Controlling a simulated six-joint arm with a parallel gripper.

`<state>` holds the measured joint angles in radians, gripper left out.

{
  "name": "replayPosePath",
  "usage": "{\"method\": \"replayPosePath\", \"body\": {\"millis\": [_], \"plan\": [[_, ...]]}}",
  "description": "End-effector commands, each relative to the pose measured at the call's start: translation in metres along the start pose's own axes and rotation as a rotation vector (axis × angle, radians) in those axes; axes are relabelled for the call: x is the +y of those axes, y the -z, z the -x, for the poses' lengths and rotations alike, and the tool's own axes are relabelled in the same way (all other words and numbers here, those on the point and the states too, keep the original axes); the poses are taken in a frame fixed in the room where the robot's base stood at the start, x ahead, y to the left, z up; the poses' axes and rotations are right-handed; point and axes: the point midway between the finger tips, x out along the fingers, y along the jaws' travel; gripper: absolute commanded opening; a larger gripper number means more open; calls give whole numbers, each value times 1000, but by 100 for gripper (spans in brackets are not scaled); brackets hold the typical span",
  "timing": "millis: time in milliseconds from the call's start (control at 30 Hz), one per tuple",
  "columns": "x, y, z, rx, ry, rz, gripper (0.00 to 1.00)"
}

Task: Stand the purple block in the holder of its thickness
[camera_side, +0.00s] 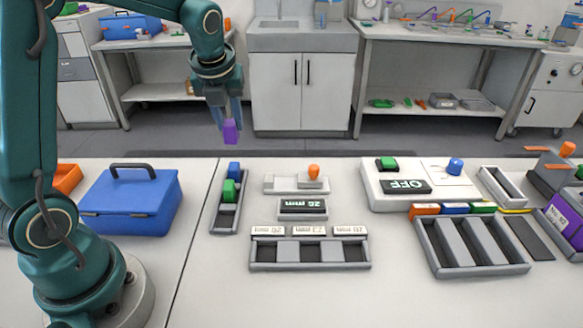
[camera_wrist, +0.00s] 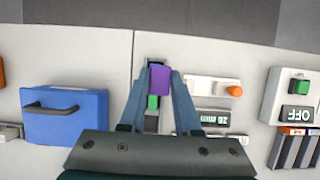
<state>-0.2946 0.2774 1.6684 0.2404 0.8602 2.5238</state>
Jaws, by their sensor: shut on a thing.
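My gripper (camera_side: 227,122) is shut on the purple block (camera_side: 231,131) and holds it high above the back edge of the table. In the wrist view the purple block (camera_wrist: 160,81) sits between the two blue fingers. A grey holder (camera_side: 310,265) with three slots stands at the front middle of the table, and its slots look empty. Three white labels (camera_side: 310,230) stand behind it, one per slot; I cannot read them surely. A narrow grey tray (camera_side: 225,217) holds a green block (camera_side: 229,191) and a blue block (camera_side: 234,169).
A blue toolbox (camera_side: 130,205) stands at the left. A small display (camera_side: 303,207) and a gauge with an orange knob (camera_side: 313,172) stand behind the holder. At the right are a switch box reading OFF (camera_side: 405,187) and a larger slotted tray (camera_side: 470,268).

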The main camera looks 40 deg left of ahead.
Motion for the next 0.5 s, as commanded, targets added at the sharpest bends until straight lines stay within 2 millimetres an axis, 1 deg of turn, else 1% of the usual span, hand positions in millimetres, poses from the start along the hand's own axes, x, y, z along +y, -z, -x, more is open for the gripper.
{"method": "replayPosePath", "body": {"millis": [33, 100, 267, 367, 500], "plan": [[6, -3, 3, -2, -1, 5, 0], [12, -6, 6, -1, -1, 6, 0], [17, -7, 9, -1, -23, 55, 0], [18, -6, 9, -1, -60, 143, 0], [16, 0, 9, 0, -140, 332, 0]]}}
